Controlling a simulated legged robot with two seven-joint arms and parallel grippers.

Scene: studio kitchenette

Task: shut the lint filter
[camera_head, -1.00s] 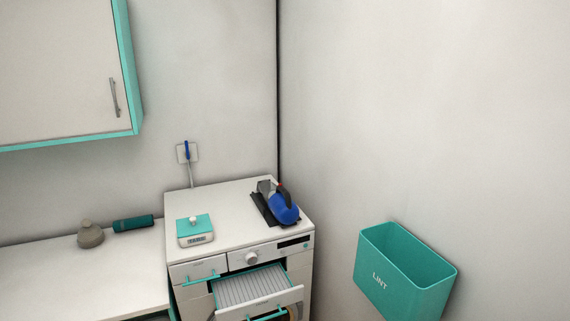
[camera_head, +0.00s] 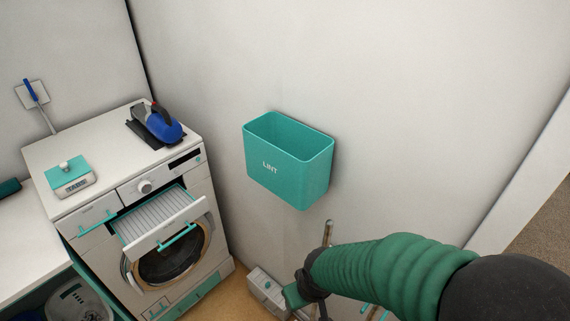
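The lint filter (camera_head: 163,216) is a white drawer with a grey ribbed top and a teal handle (camera_head: 177,239). It is pulled out from the front of the white washer-like machine (camera_head: 95,143), above its round door. My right arm, in a green ribbed sleeve, comes in from the right and reaches down to the bottom middle. Its dark end (camera_head: 306,288) is low, to the right of the machine and well apart from the filter; I cannot make out whether its fingers are open or shut. My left gripper is not in view.
A teal bin marked LINT (camera_head: 289,160) hangs on the wall right of the machine. An iron (camera_head: 158,125) and a teal-and-white tabs box (camera_head: 70,175) stand on the machine's top. A grey box-like thing (camera_head: 264,287) is at floor level near my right arm.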

